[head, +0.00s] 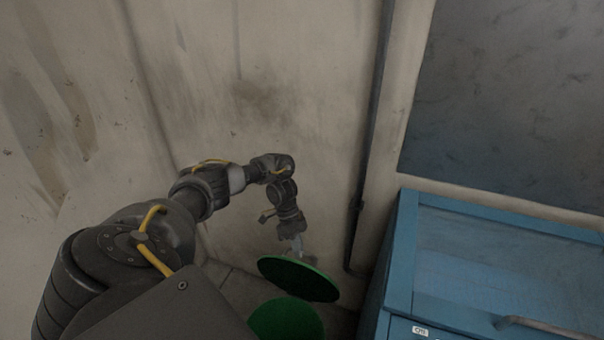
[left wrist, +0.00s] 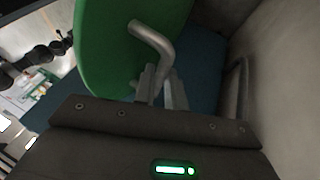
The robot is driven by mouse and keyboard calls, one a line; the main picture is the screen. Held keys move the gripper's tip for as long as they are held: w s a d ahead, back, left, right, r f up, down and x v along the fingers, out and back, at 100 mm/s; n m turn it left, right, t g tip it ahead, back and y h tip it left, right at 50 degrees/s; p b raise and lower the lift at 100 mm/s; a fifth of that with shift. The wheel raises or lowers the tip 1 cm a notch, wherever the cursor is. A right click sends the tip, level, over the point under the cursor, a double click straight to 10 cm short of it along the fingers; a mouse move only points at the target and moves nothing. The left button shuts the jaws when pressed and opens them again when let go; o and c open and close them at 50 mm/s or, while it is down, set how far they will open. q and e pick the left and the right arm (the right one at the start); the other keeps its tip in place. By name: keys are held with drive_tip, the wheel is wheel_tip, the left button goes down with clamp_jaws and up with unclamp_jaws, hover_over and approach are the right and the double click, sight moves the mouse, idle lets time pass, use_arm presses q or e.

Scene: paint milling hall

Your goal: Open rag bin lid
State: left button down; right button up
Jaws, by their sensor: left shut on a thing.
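The rag bin lid (head: 298,279) is a round green disc, tilted, in the corner low in the head view. A second green round shape (head: 287,319), likely the rag bin, shows just below it, cut by my arm and the frame edge. My left gripper (head: 299,250) is at the lid's upper side. In the left wrist view, the green lid (left wrist: 104,50) carries a bent grey metal handle (left wrist: 154,42). The left fingers (left wrist: 163,88) are shut on the handle's lower part. The fingers hide the exact grip. My right gripper is not in view.
A blue cabinet (head: 490,262) with a bar handle stands to the right of the bin. Stained walls (head: 270,100) meet in the corner close behind my arm. A dark vertical pipe (head: 368,150) runs down the wall between the bin and the cabinet.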

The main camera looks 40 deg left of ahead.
use_arm(q)
drive_tip(key=shift+s+f, duration=0.3)
drive_tip(key=shift+f, duration=0.05)
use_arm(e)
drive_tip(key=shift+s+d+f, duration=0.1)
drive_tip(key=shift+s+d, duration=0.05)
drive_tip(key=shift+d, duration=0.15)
use_arm(q)
drive_tip(key=c, duration=1.8)
unclamp_jaws()
drive_tip(key=o, duration=0.3)
drive_tip(key=shift+w+a, duration=0.15)
drive_tip(key=shift+w, duration=0.1)
drive_tip(key=shift+o, duration=0.2)
drive_tip(key=v, duration=1)
drive_tip(key=shift+a+r, duration=0.15)
drive_tip(key=shift+r, duration=0.25)
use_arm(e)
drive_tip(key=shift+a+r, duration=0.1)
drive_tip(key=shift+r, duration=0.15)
use_arm(q)
drive_tip(key=shift+w, duration=0.1)
